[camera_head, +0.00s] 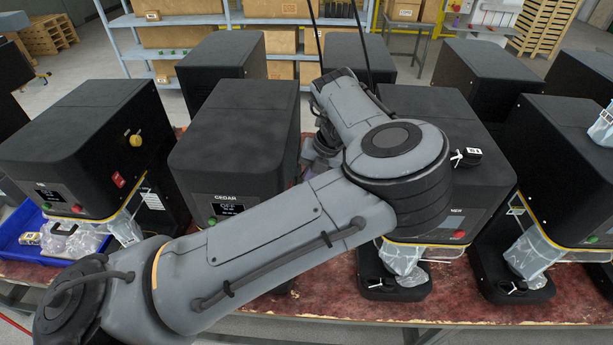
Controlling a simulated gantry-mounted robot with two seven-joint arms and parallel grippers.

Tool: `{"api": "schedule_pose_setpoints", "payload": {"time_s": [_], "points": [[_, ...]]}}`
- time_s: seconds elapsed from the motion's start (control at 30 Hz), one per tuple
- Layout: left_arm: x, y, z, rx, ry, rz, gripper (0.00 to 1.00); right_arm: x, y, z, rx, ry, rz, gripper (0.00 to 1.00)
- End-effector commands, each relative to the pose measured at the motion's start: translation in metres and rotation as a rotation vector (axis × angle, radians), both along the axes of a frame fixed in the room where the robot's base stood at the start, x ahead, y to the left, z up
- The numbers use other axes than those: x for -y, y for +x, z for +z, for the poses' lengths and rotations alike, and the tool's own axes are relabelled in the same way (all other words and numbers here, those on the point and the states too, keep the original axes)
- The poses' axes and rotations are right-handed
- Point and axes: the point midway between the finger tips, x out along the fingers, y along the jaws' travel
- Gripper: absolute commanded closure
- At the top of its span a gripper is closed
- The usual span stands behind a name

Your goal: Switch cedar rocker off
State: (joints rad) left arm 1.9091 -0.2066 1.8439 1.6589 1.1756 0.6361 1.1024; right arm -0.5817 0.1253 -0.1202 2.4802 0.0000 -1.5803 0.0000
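The black machine labelled CEDAR (233,130) stands left of centre. Its small front display (228,207) carries text that looks like "OFF", but it is too small to read surely. My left arm crosses in front of the machine and covers its lower front. The arm bends back at the elbow, and its wrist end (318,150) reaches down into the gap at the machine's right side. The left gripper's fingertips are hidden there, and so is the cedar rocker. I cannot tell whether they touch.
A similar black machine at left has a red rocker (118,179) and a yellow knob (136,140) on its side. Another machine (470,200) stands close on the right of the gap. A blue tray (30,256) with bags lies at left. Shelves with boxes stand behind.

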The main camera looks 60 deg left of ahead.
Motion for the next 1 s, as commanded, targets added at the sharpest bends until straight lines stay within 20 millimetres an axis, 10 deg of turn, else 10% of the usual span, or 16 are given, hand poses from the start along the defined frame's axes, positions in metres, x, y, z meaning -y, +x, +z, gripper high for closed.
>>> {"api": "schedule_pose_setpoints", "payload": {"time_s": [0.5,1.0], "points": [[0.007,0.016,0.083,0.004,0.000,0.008,1.00,-0.002,0.001,-0.009,0.000,0.009,-0.006,0.57],[0.009,0.019,0.100,0.000,0.000,0.009,1.00,-0.001,0.001,-0.009,0.000,0.004,-0.003,0.57]]}}
